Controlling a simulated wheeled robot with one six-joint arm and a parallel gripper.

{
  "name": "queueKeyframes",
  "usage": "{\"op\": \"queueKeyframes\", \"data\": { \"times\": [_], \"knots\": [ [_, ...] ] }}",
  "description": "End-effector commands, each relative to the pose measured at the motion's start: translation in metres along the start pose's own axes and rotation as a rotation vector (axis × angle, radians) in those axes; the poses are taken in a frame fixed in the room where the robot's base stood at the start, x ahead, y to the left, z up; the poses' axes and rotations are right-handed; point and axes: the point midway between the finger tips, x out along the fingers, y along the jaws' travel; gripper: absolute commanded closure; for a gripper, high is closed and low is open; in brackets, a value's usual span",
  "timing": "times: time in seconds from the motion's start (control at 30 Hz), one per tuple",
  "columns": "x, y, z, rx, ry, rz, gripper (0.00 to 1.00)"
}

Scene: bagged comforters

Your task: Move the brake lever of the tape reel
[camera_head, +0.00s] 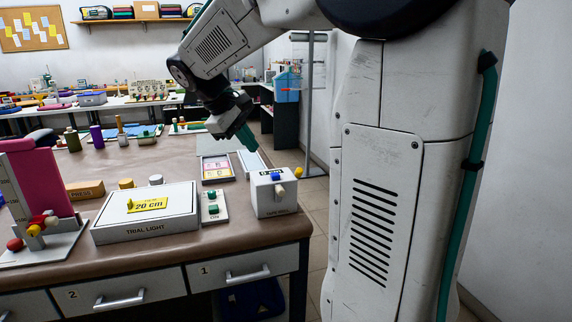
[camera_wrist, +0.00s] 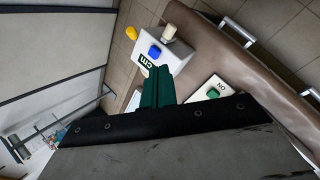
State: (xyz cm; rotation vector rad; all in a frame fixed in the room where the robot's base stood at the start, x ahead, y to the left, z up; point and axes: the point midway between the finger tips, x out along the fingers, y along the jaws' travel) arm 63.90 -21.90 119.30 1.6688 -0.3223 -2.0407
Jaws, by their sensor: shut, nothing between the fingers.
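The tape reel looks to be the small white box (camera_head: 272,197) at the table's right front corner; its front lettering is too small to read surely. It has a blue button (camera_head: 276,177) on top, a beige knob (camera_head: 280,190) on its front and a yellow knob (camera_head: 298,172) at its right side. In the wrist view the box (camera_wrist: 176,52) shows the blue button (camera_wrist: 155,52), beige knob (camera_wrist: 170,31), yellow knob (camera_wrist: 131,33) and a "cm" label. Which part is the brake lever is unclear. My gripper (camera_head: 248,140), with green fingers, is shut and empty, above and behind the box.
A green-button switch (camera_head: 213,207) stands just left of the box. The white "TRIAL LIGHT" box (camera_head: 147,212) is further left. Flat trays (camera_head: 217,169) lie behind. Drawers with handles (camera_head: 247,274) are under the table's front edge. The floor (camera_head: 318,200) is open right of the table.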

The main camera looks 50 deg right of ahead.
Motion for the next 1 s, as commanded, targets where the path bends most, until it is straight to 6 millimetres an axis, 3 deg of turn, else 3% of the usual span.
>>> {"op": "queueKeyframes", "data": {
  "times": [0.1, 0.23, 0.47, 0.83, 1.0],
  "knots": [
    [0.009, 0.028, -0.021, -0.023, -0.046, 0.046, 1.00],
    [0.015, 0.043, -0.029, -0.036, -0.070, 0.071, 1.00],
    [0.041, 0.047, -0.028, -0.038, -0.077, 0.074, 1.00],
    [0.118, 0.052, -0.022, -0.037, -0.077, 0.072, 1.00],
    [0.132, 0.054, -0.002, -0.037, -0.073, 0.074, 1.00]
  ]
}}
